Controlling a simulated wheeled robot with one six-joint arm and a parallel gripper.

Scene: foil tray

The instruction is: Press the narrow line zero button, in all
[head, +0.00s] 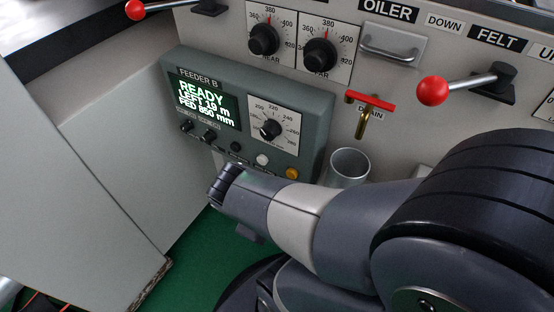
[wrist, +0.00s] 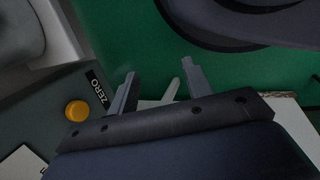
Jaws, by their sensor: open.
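The Feeder B panel (head: 318,95) is a grey-green box with a lit screen (head: 205,108) reading READY, LEFT 19 m, FED 850 mm. A yellow button (head: 292,173) sits at its lower right corner. In the wrist view the yellow-orange button (wrist: 77,111) is beside a black ZERO label (wrist: 97,92). No "narrow line" wording is legible. My gripper (wrist: 160,82) is open and empty, its two fingers apart. The button lies left of the fingers in the wrist view, not touched. In the head view the fingers are not clearly visible; my arm reaches in below the panel.
A white button (head: 262,160) and a black button (head: 235,147) sit beside the yellow one. A dial (head: 270,129) is above them. A metal cup (head: 348,166) and a red-handled drain tap (head: 370,102) are to the right. Green floor (head: 205,245) is open below.

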